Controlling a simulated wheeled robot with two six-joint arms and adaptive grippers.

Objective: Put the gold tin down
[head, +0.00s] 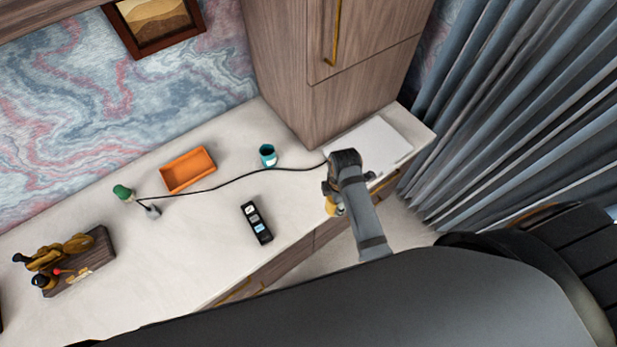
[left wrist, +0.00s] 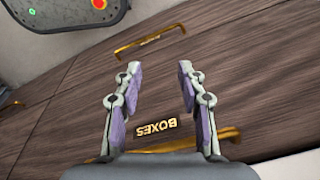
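The gold tin (head: 334,206) is small and partly hidden at my right gripper (head: 331,193), near the front edge of the desk in the head view. The right gripper appears shut on the tin and holds it beside the wrist; its fingertips are hard to make out. My left gripper (left wrist: 157,85) is open and empty in the left wrist view. It faces a dark wooden drawer front marked "BOXES" (left wrist: 157,130). The left gripper does not show in the head view.
A white flat panel (head: 372,146) lies at the desk's right end. A black cable crosses the desk. Bare desktop (head: 300,195) lies between holder and right gripper.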

